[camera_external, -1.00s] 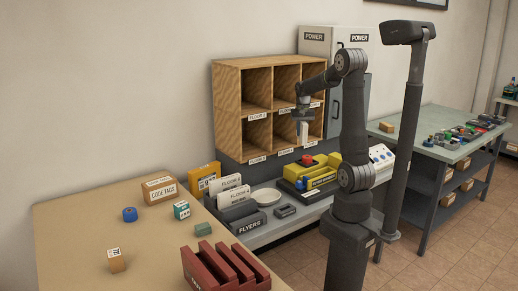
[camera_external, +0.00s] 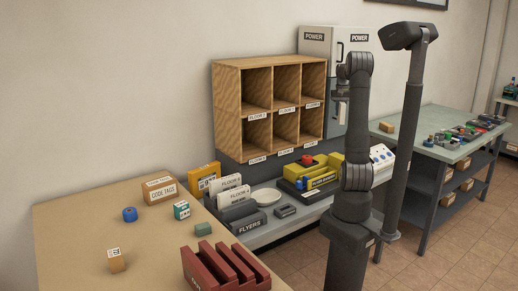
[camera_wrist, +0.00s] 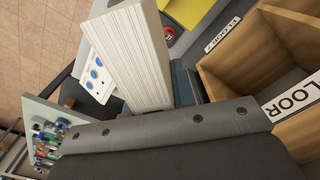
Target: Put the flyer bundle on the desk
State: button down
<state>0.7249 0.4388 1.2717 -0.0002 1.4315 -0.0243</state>
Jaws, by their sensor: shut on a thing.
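The flyer bundle is a white stack of thin ribbed sheets (camera_wrist: 130,60) in the upper left of the wrist view. My gripper (camera_wrist: 165,108) is shut on it; the dark gripper body fills the lower part of that view and hides the bundle's near end. In the external view my gripper (camera_external: 342,91) is in front of the grey power cabinet, right of the pigeonholes, largely hidden by my arm. A tan-topped table (camera_external: 75,225) stands at left front and a green-topped table (camera_external: 400,131) at right. I cannot tell which one is the desk.
A wooden pigeonhole unit (camera_external: 228,90) stands on the middle counter, close to my gripper. A FLYERS tray (camera_external: 247,226), white plate (camera_external: 266,196) and yellow machine (camera_external: 327,172) sit below. The tan table has bare room between its boxes and red rack (camera_external: 212,270).

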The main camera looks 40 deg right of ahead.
notch_tip(320, 180, up, 11)
jog(key=shift+f, duration=0.15)
jog(key=w+d+n, duration=0.2)
jog(key=d+n, duration=0.1)
jog(key=d, duration=0.9)
notch_tip(320, 180, down, 42)
jog(key=shift+s+f, duration=0.1)
jog(key=shift+s, duration=0.05)
jog(key=shift+f, duration=0.1)
jog(key=c, duration=1.5)
grip_release()
notch_tip(320, 180, up, 12)
jog(key=shift+r, duration=0.15)
